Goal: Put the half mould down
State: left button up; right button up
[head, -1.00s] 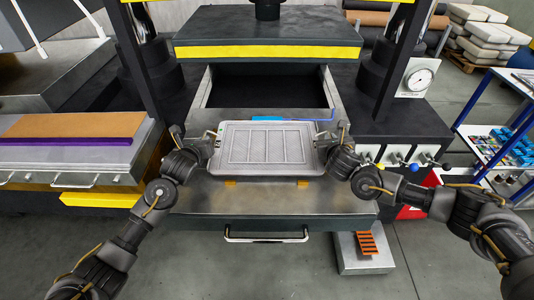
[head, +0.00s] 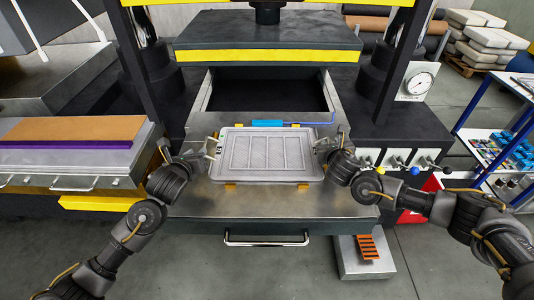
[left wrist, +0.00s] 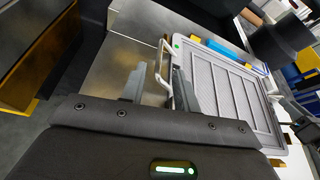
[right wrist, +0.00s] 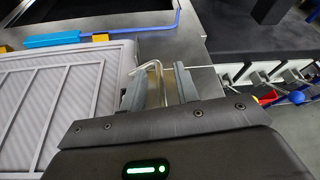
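The half mould (head: 265,156) is a grey ribbed rectangular plate with a handle on each short side. It lies level over the steel table (head: 200,200), with small yellow blocks peeking out at its edges; it appears to rest there. My left gripper (head: 207,148) is at the left handle. In the left wrist view its fingers (left wrist: 158,88) stand apart on either side of the handle (left wrist: 160,65). My right gripper (head: 327,145) is at the right handle. In the right wrist view its fingers (right wrist: 160,88) are apart with the handle (right wrist: 153,68) between them.
A blue part (head: 267,123) with a blue rod lies just behind the mould. The press's yellow-edged upper block (head: 268,45) is above and behind. Levers with coloured knobs (head: 413,171) stand at the right. A drawer handle (head: 266,240) is at the front.

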pick_arm(q)
jog(key=v, duration=0.5)
jog(key=shift+s+r, duration=0.1)
jog(key=shift+s, duration=0.1)
pick_arm(e)
jog(key=v, duration=0.6)
jog(key=shift+s+r, duration=0.25)
jog(key=shift+s, duration=0.4)
